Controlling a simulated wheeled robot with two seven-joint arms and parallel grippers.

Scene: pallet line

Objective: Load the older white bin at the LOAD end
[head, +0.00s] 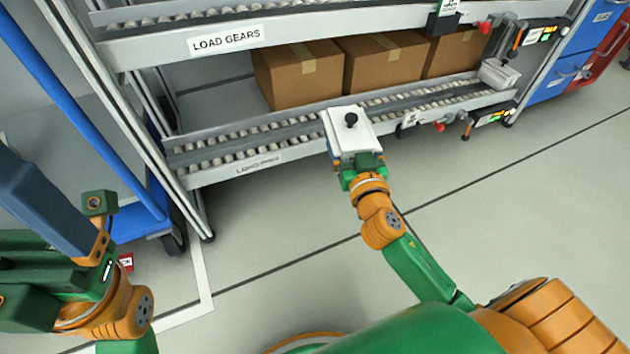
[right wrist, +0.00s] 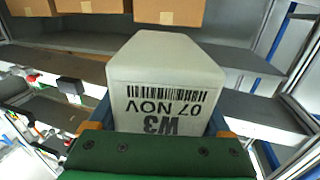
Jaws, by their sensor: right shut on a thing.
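My right gripper (head: 352,160) is shut on a white bin (head: 340,118) with a black knob on top. The bin is at the front edge of the lower roller lane (head: 225,152), labelled LOAD PINS; I cannot tell if it touches the rollers. In the right wrist view, the held bin (right wrist: 165,75) shows a barcode, "07 NOV" and "W3", upside down. A second white bin (head: 499,74) sits at the right end of the lower lane; its date cannot be read. My left gripper (head: 50,205) is at the left edge, away from the rack; its jaws are not clear.
Several cardboard boxes (head: 298,75) stand behind the lower lane. The upper lane (head: 225,40) is labelled LOAD GEARS. Small display units (head: 492,114) hang at the rack's right end. A blue-framed cart (head: 85,120) stands at left. The floor in front is clear.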

